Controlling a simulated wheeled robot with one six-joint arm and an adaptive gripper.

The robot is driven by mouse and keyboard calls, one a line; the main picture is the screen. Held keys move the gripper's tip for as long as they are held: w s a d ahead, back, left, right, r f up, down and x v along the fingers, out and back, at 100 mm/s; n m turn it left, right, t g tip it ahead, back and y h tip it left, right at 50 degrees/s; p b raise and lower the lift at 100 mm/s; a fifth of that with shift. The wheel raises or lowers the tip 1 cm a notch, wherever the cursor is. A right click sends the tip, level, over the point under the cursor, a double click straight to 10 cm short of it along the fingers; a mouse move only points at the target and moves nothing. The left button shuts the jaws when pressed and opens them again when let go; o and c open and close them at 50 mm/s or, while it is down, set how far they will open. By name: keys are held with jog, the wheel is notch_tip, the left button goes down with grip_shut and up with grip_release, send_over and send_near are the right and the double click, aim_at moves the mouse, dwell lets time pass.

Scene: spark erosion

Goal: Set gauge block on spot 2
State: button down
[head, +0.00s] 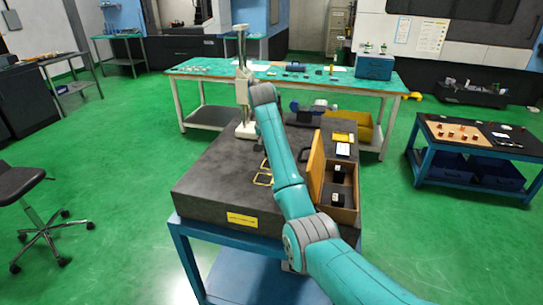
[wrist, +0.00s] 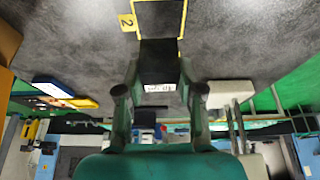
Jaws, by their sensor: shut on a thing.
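In the wrist view my gripper (wrist: 158,88) is shut on a dark gauge block (wrist: 160,62) with a white label on its near face. Spot 2 is a yellow outlined square (wrist: 182,18) on the grey stone top, with a yellow tag (wrist: 127,22) reading 2 beside it. The block's far end meets the near edge of the outline in the picture. I cannot tell whether the block touches the stone. In the head view my arm hides the gripper and the held block; part of a yellow outline (head: 262,180) shows left of the arm.
An open wooden case (head: 348,215) holding blocks stands on the right of the stone table (head: 215,180). A pale height-gauge stand (head: 243,128) rises at the back, close to my arm. The stone's left front is clear. A green-topped bench (head: 210,70) stands behind.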

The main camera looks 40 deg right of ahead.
jog(key=shift+f, duration=2.05)
jog(key=shift+f, duration=0.1)
jog(key=c, duration=0.7)
grip_release()
jog(key=shift+a, duration=0.1)
